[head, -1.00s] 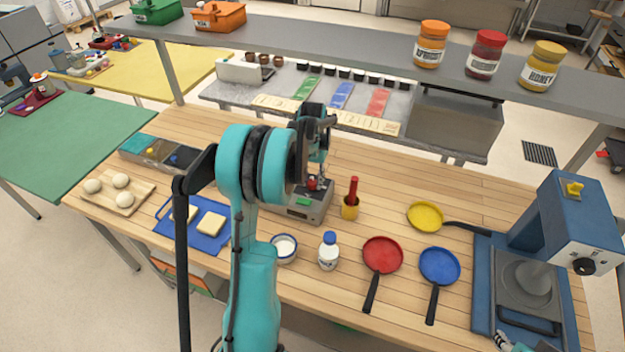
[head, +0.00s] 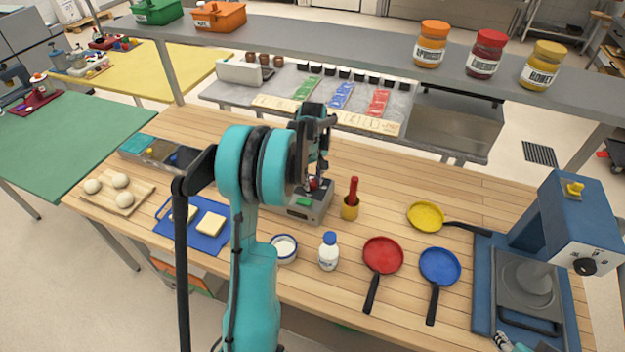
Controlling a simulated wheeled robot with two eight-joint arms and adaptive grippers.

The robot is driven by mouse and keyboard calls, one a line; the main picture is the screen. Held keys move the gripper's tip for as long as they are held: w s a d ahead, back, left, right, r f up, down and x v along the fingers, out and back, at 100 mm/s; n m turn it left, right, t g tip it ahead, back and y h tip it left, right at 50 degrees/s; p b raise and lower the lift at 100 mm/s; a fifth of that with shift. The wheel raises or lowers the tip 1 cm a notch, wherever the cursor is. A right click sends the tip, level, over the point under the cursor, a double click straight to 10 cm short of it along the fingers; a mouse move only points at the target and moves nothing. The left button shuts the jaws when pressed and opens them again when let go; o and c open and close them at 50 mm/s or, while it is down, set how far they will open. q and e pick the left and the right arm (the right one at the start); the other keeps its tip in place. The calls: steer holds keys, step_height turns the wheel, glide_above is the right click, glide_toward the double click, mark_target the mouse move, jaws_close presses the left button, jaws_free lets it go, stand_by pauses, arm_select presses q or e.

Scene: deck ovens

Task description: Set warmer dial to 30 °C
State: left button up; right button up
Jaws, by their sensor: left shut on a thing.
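The warmer (head: 312,212) is a small grey box with a green patch on its front, standing on the wooden table behind my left arm. Its red dial (head: 314,184) shows on top, partly hidden by my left gripper. My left gripper (head: 315,178) points down over the warmer and is shut on the dial. The dial's scale and pointer are too small and covered to read. A bit of my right gripper (head: 505,342) shows at the bottom right edge, beside the blue press; its fingers cannot be made out clearly.
A white bowl (head: 284,249) and a milk bottle (head: 328,252) stand in front. Red (head: 382,256), blue (head: 439,266) and yellow (head: 425,216) pans lie right. A blue press (head: 570,225) stands far right.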

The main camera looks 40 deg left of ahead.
mark_target(313, 182)
arm_select(q)
steer(key=shift+n, duration=1.1)
steer(key=o, duration=1.2)
steer(key=shift+c, duration=0.2)
steer(key=shift+r, duration=0.15)
step_height(313, 182, up, 12)
steer(key=shift+d, duration=0.1)
